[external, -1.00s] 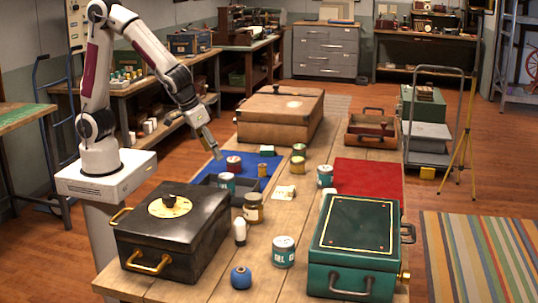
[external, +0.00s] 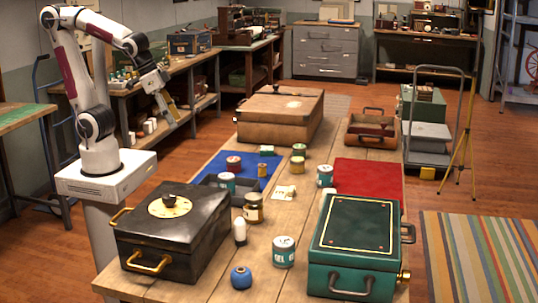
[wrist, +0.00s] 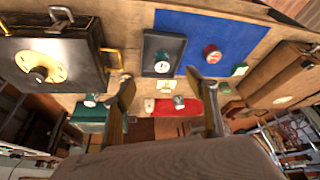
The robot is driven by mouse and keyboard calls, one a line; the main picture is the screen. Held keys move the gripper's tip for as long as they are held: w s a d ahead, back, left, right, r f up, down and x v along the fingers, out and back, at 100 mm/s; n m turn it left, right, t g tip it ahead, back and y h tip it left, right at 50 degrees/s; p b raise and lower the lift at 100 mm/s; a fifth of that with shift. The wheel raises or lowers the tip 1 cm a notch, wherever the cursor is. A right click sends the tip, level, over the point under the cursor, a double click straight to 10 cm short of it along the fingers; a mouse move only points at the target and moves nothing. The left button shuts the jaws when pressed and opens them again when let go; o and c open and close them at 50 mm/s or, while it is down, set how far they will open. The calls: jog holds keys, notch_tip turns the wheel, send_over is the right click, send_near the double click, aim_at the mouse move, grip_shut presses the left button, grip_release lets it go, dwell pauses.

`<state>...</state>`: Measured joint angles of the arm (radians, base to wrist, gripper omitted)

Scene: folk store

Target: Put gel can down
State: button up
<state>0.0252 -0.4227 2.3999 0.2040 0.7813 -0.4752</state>
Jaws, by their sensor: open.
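Several teal-and-white cans stand on the wooden table; I cannot tell for sure from the labels which is the gel can. One teal can (external: 227,183) stands upright in the dark shallow tray (external: 210,181) and also shows in the wrist view (wrist: 162,62). Another teal can (external: 284,252) stands at the front, its label seeming to end in "EL". A third teal can (external: 325,176) is by the red mat (external: 368,181). My gripper (external: 172,116) is open and empty, raised left of the table. The wrist view shows its fingers (wrist: 168,98) apart with nothing between.
A red can (external: 233,163) stands on the blue mat (external: 217,168). A black box (external: 175,236), a green box (external: 356,238) and a brown case (external: 281,117) border the cans.

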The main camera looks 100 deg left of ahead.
jog(key=s+d+r+m+t+h, duration=0.1)
jog(key=s+d+r+m, duration=0.1)
jog(key=s, duration=0.5)
jog(key=shift+s+d+r+m+h, duration=0.15)
jog(key=shift+s+d+m+h, duration=0.3)
jog(key=shift+m, duration=0.45)
jog(key=shift+o, duration=0.4)
jog(key=shift+w, duration=0.1)
dwell(0.6)
